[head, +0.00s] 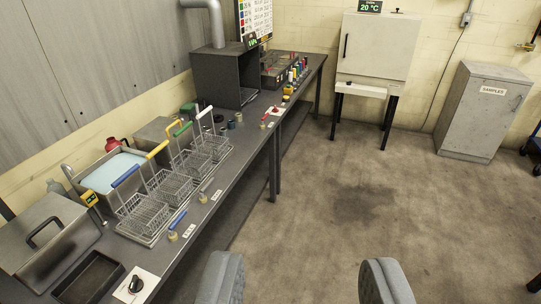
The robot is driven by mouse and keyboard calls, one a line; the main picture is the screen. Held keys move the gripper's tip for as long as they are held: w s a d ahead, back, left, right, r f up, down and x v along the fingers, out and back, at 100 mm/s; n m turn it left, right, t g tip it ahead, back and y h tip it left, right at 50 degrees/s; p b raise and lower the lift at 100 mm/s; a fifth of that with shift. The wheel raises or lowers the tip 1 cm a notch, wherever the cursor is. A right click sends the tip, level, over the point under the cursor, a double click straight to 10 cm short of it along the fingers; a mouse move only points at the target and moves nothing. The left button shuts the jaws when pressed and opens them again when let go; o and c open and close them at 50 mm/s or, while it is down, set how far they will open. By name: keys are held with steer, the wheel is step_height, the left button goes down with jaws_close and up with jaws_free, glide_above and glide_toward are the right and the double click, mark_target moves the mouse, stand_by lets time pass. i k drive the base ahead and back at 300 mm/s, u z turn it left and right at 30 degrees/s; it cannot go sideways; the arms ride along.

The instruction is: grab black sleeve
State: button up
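My gripper (303,280) shows at the bottom edge as two grey padded fingers set wide apart, open, with only bare floor between them. It is to the right of the bench, away from its objects. I cannot pick out a black sleeve for certain. Wire baskets on the bench have upright handles with coloured sleeves: blue (125,176), yellow (157,149), green (183,128) and white (204,112). A row of small coloured pieces (296,74) stands at the bench's far end, too small to tell apart.
The long dark bench (250,150) runs along the left wall. It bears a lidded steel box (45,235), a black tray (88,279), a water bath (112,170) and a dark open-fronted box (236,75). A white oven (379,48) and grey cabinet (482,112) stand behind. The floor (360,200) is clear.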

mark_target(231, 123)
steer(key=u, duration=0.2)
steer(key=i, duration=1.45)
steer(key=u, duration=0.2)
